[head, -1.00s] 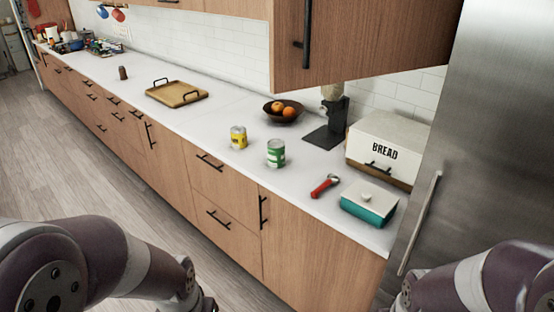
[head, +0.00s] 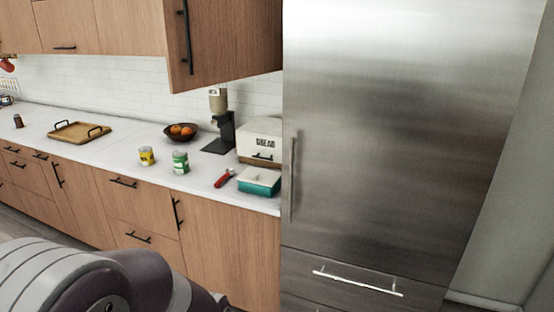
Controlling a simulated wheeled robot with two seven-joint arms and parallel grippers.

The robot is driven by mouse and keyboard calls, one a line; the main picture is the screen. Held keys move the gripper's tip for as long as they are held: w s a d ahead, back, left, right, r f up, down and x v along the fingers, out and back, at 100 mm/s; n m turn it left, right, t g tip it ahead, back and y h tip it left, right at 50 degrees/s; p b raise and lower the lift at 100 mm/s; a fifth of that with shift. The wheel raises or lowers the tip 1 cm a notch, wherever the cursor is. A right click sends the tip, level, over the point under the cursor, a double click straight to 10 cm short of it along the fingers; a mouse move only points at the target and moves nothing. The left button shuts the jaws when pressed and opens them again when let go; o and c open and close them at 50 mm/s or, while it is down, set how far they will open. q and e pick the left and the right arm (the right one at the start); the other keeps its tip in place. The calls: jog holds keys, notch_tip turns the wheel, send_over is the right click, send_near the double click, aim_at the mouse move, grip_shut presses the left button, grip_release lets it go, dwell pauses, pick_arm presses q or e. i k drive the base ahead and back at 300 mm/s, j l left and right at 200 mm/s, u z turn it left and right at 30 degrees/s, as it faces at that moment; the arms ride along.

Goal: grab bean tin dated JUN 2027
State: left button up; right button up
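Two tins stand upright on the white counter in the head view. One is a yellow tin (head: 147,156) and the other, to its right and a little nearer, is a green tin (head: 181,162). Any date print on either is too small to read, so I cannot tell which is dated JUN 2027. Part of my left arm shows at the lower left, well short of the counter, but its gripper is out of view. My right gripper is not in view.
A red-handled tool (head: 224,178), a teal box with a white lid (head: 259,181) and a bread box (head: 259,140) are right of the tins. A steel fridge (head: 390,130) fills the right.

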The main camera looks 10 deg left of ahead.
aim_at(181, 160)
jog(key=i+j+z, duration=0.1)
jog(key=j+z, duration=0.15)
jog(key=z, duration=0.2)
jog(key=i+j+z, duration=0.1)
jog(key=j+z, duration=0.15)
jog(key=z, duration=0.2)
jog(key=j+z, duration=0.3)
jog(key=z, duration=0.2)
jog(key=j+z, duration=0.3)
jog(key=z, duration=0.15)
jog(key=k+j+z, duration=0.1)
jog(key=j+z, duration=0.15)
jog(key=z, duration=0.2)
jog(key=k+j+z, duration=0.1)
jog(key=j+z, duration=0.15)
jog(key=z, duration=0.2)
